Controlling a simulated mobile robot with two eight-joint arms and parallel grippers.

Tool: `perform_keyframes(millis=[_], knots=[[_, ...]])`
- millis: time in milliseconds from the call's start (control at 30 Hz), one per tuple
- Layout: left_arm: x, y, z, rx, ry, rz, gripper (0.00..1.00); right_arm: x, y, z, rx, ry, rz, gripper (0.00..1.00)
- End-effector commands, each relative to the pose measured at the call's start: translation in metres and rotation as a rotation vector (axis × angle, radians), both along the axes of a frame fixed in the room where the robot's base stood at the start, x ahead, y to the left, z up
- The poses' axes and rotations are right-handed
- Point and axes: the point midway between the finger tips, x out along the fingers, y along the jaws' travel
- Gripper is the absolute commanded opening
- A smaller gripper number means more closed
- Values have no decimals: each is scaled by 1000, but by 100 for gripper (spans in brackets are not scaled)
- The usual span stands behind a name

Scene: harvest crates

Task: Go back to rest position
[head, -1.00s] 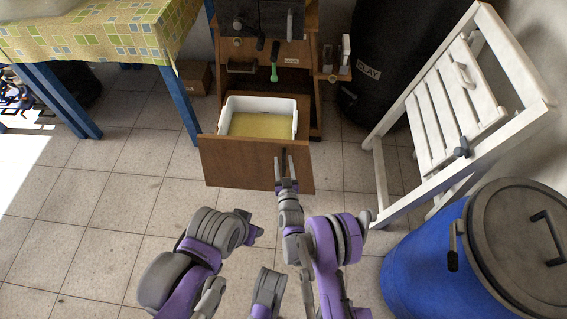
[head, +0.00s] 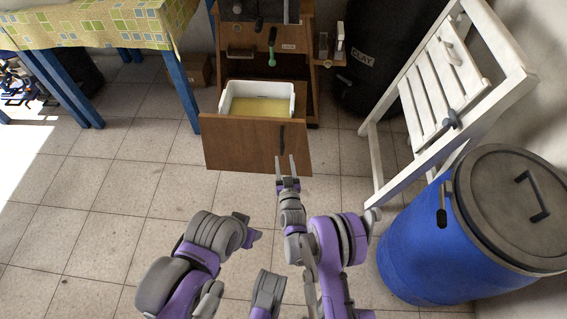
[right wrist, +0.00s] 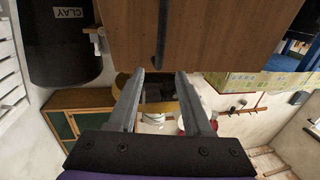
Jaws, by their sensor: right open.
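My right gripper (head: 286,162) is open and empty in the head view, its two fingers pointing at the drawer. It stands just short of the dark vertical handle (head: 281,139) on the brown drawer front (head: 235,145). In the right wrist view, the open fingers (right wrist: 158,78) have nothing between them, and the drawer front (right wrist: 215,35) with its handle (right wrist: 161,35) lies ahead of the tips. My left arm is folded at the lower left of the head view; its gripper fingers do not show.
The drawer is pulled out and holds a white bin (head: 291,100) with yellowish contents. A blue barrel (head: 410,255) and a white folding chair (head: 372,160) stand at the right. A table with a patterned cloth (head: 110,25) is at the upper left. The tiled floor (head: 100,180) at left is clear.

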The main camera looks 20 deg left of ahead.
Motion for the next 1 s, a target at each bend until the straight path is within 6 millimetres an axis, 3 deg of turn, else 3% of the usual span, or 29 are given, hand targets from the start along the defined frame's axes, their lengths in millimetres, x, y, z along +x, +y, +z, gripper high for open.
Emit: perform_keyframes(millis=[733, 867, 1000], knots=[[0, 0, -1, 0, 0, 0, 50, 3, -2, 3, -2, 4, -2, 50], [0, 0, -1, 0, 0, 0, 50, 14, -15, 19, -21, 42, -9, 50], [0, 0, -1, 0, 0, 0, 50, 31, -46, 56, -63, 134, -26, 50]])
